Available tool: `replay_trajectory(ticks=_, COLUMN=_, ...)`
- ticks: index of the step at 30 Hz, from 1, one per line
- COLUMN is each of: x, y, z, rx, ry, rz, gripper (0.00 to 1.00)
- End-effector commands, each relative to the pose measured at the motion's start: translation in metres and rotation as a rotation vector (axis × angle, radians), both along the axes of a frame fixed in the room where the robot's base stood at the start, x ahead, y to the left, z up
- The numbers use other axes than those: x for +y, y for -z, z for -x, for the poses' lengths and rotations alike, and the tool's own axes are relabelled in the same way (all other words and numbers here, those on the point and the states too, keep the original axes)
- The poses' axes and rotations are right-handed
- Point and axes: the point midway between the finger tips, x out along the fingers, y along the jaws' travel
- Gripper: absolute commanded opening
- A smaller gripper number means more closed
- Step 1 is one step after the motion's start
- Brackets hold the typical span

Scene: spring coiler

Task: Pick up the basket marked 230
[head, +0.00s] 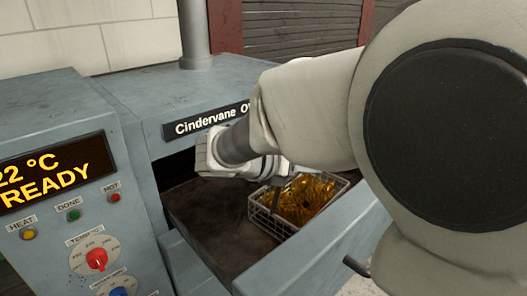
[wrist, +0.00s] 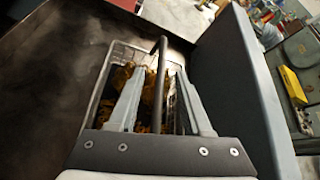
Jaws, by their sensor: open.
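A wire basket (head: 262,217) holding golden coiled pieces sits on the dark floor of the pulled-out oven drawer (head: 195,215), near its right wall. No 230 mark is readable on it in either view. My gripper (head: 277,195) reaches down over the basket's left part. In the wrist view, my gripper (wrist: 160,72) is open, with one finger on each side of a dark bar, seemingly the basket's handle (wrist: 160,60). The fingers appear apart from the bar. The basket's wire rim (wrist: 107,70) shows beyond the left finger. My arm and gripper hide part of the basket.
The oven's control panel (head: 75,255) stands at the left, its display (head: 45,174) reading READY. The drawer's raised right wall (head: 325,240) runs close beside the basket. The drawer floor left of the basket is clear. A cluttered bench (wrist: 290,50) lies beyond the wall.

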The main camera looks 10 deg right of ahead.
Motion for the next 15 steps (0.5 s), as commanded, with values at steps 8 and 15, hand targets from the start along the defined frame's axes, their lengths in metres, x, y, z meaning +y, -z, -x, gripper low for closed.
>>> replay_trajectory(ticks=8, x=-0.0016, y=0.0011, z=-0.0013, rx=0.000, ry=-0.001, rz=-0.001, gripper=0.45)
replay_trajectory(ticks=15, x=-0.0014, y=0.0008, z=-0.0012, rx=0.000, ry=-0.001, rz=-0.001, gripper=0.02)
